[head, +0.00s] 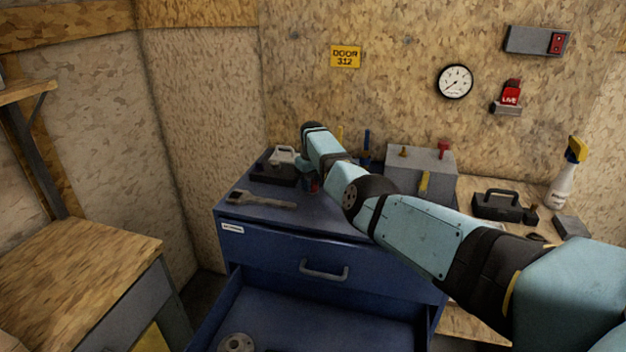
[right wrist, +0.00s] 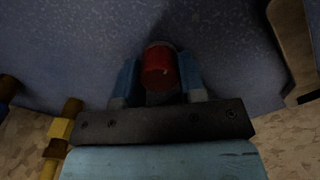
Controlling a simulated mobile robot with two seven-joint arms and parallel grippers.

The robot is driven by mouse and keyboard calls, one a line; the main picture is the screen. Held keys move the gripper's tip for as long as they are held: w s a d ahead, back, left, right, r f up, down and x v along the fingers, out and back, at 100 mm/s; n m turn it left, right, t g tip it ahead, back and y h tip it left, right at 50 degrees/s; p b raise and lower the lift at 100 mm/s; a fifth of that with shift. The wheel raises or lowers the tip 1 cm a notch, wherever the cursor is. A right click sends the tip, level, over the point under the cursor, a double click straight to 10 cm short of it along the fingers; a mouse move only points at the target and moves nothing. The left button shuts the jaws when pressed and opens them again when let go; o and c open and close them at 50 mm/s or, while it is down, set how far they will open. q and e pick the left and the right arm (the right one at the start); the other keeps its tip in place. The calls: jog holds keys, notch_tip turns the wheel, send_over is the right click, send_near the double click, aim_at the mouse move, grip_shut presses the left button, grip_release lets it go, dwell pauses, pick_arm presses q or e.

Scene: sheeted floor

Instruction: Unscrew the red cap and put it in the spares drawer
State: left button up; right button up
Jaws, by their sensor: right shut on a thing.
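My right gripper (right wrist: 159,82) is shut on the red cap (right wrist: 158,66), with one blue finger on each side. Something grey shows around the cap; I cannot tell whether the cap is still threaded on it. In the head view my right arm reaches over the blue cabinet top (head: 345,222), and the gripper is mostly hidden behind the wrist, with a small bit of red beside it. A lower drawer (head: 300,320) stands open at the front, with a grey flanged ring (head: 236,343) inside. The writing on the cabinet's label (head: 232,228) is too small to read. My left gripper is not in view.
A wrench (head: 260,200) and a dark device with a light handle (head: 280,165) lie on the cabinet top. A grey box (head: 420,170) stands behind my arm. A black toolbox (head: 503,206) and spray bottle (head: 565,180) are at right. A wooden bench (head: 75,265) is at left.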

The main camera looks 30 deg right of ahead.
jog(key=n+p, duration=0.1)
jog(key=n, duration=0.2)
jog(key=shift+r+n, duration=0.15)
jog(key=shift+n, duration=0.15)
jog(key=n, duration=0.3)
jog(key=shift+d, duration=0.1)
jog(key=n, duration=0.5)
jog(key=shift+p, duration=0.35)
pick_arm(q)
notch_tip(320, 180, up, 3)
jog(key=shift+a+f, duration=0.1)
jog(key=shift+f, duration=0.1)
pick_arm(e)
jog(key=n, duration=0.4)
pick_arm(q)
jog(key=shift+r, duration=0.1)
pick_arm(e)
jog(key=o, duration=1)
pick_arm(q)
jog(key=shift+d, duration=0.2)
pick_arm(e)
jog(key=shift+c, duration=0.6)
